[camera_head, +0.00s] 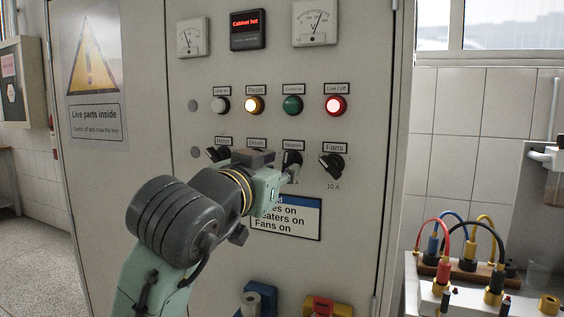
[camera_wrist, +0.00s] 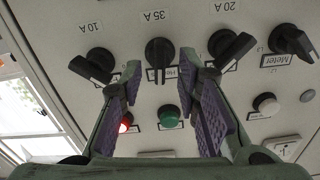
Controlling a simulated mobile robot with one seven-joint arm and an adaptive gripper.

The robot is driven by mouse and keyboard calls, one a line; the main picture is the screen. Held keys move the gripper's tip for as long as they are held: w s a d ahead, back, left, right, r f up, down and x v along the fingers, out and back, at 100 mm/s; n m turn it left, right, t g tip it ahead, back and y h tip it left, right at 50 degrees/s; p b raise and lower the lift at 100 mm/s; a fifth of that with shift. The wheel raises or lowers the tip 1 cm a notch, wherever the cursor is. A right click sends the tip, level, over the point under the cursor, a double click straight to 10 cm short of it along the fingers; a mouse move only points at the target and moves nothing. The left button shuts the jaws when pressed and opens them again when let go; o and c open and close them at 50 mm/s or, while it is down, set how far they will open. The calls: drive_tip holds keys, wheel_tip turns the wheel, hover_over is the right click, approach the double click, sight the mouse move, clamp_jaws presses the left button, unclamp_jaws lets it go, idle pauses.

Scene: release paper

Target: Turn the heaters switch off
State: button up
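The heaters switch (camera_head: 291,159) is a black rotary knob in the lower row on the grey cabinet door, partly hidden by my gripper. In the wrist view, which is upside down, the heaters switch (camera_wrist: 160,55) is marked 35 A and its handle stands in line with its label. The neighbouring knobs are turned at a slant. My gripper (camera_wrist: 161,73) is open, with one purple-padded finger on each side of the heaters switch. I cannot tell whether either finger touches it. In the head view my gripper (camera_head: 284,178) is close to the door.
The fans switch (camera_head: 332,166) is just right of my gripper. Lamps and buttons, including the lit red one (camera_head: 336,105), sit above. A notice (camera_head: 300,222) is below, partly covered. A red display (camera_head: 247,29) reads "Cabinet hot". A bench with cables (camera_head: 480,255) stands at right.

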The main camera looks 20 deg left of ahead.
sight(289, 163)
drive_tip(key=shift+w, duration=1.05)
clamp_jaws()
